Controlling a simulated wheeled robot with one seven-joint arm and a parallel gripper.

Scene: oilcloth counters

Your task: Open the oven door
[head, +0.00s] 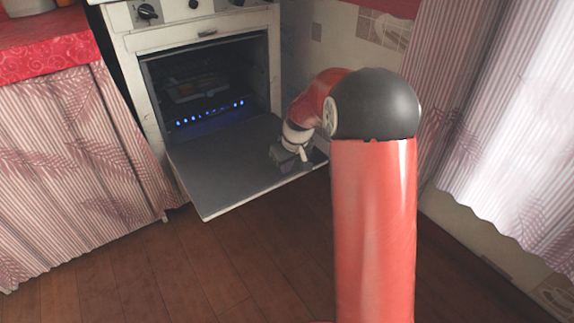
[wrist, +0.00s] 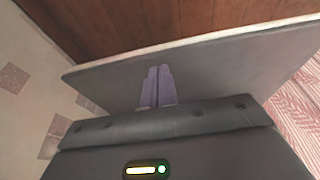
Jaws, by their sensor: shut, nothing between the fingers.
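The oven (head: 205,41) is white, with its cavity showing and a row of small blue flames inside. The oven door (head: 225,171) is folded down and out, lying about flat, with its dark inner face up. My gripper (head: 303,157) is over the right part of the door's inner face. In the wrist view the fingers (wrist: 157,78) are together and empty, over the grey door panel (wrist: 215,72). Whether they touch the panel I cannot tell.
A red-covered counter with a striped curtain (head: 75,155) stands left of the oven. A pale curtain (head: 500,120) hangs at the right. The wooden floor (head: 150,265) in front of the door is clear.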

